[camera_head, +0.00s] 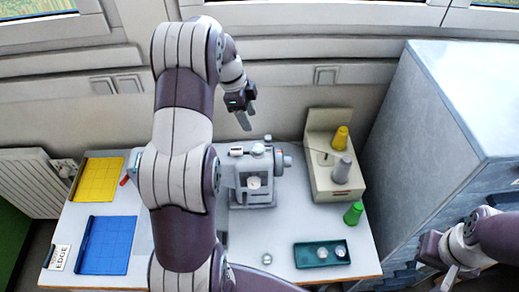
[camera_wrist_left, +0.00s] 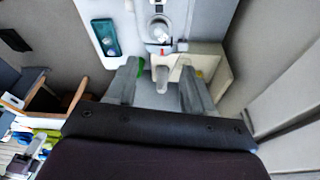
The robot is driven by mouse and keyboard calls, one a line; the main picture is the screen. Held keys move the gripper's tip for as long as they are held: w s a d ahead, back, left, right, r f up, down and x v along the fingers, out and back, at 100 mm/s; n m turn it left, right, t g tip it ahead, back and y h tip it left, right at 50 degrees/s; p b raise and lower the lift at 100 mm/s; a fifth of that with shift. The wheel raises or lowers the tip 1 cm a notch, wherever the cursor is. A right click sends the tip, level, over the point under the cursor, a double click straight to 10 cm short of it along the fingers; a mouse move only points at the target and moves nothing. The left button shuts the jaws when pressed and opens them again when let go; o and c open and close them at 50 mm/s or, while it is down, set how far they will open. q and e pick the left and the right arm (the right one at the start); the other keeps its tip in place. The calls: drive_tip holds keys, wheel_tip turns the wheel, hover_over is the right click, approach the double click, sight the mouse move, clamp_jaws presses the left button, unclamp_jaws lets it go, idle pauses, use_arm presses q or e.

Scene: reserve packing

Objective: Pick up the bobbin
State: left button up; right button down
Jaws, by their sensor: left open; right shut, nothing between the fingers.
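A small silver bobbin (camera_head: 267,259) lies on the table near its front edge, left of the teal tray (camera_head: 320,253). Two similar round silver pieces (camera_head: 322,253) lie in that tray. My left gripper (camera_head: 243,118) is open and high above the back of the table, behind the sewing machine (camera_head: 262,178) in the picture and away from the bobbin. In the left wrist view its fingers (camera_wrist_left: 160,68) are apart, with a grey spool (camera_wrist_left: 161,78) seen far below between them. My right gripper (camera_head: 450,276) is shut and empty at the lower right, off the table.
A beige thread stand (camera_head: 322,180) holds yellow (camera_head: 340,138) and grey spools; a green spool (camera_head: 353,213) stands in front. Yellow (camera_head: 98,180) and blue (camera_head: 106,245) sheets lie at left. A tall grey cabinet (camera_head: 440,130) stands at right. My left arm hides the table's middle left.

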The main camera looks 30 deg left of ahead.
use_arm(q)
drive_tip(key=b, duration=0.4)
hover_over(259, 150)
drive_tip(key=a, duration=0.3)
drive_tip(key=x, duration=0.4)
drive_tip(key=a+x, duration=0.1)
drive_tip(key=x, duration=0.1)
drive_tip(key=shift+f, duration=0.55)
drive_tip(key=shift+d+f, duration=0.2)
drive_tip(key=p+x, duration=0.3)
drive_tip(key=x, duration=0.1)
drive_tip(key=shift+s, duration=0.3)
drive_tip(key=shift+f, duration=0.5)
drive_tip(key=c, duration=0.9)
use_arm(e)
wheel_tip(259, 150, down, 2)
drive_tip(key=shift+a, duration=0.15)
use_arm(q)
drive_tip(key=shift+o, duration=0.2)
drive_tip(key=shift+r, duration=0.1)
